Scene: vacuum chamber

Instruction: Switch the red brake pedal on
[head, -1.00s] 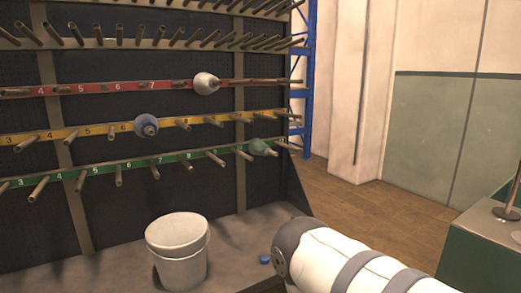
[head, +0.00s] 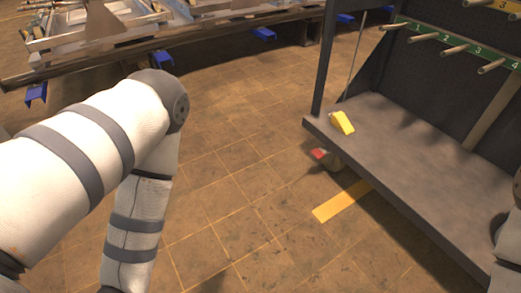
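The red brake pedal (head: 319,154) shows as a small red piece low under the front left corner of the dark rack cart, by a caster wheel (head: 332,163). It is too small to tell whether it is pressed or raised. My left arm comes in from the left and bends down, well left of the pedal and apart from it. Its gripper is out of the picture. Only a bit of my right arm shows at the right edge, in front of the cart. Its gripper is not in view.
The cart's grey shelf (head: 400,150) holds a yellow wedge-shaped piece (head: 342,122). A green numbered strip with pegs (head: 455,40) is above it. A yellow floor stripe (head: 341,201) lies by the cart. Tiled floor is clear between my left arm and cart. A metal frame stands behind.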

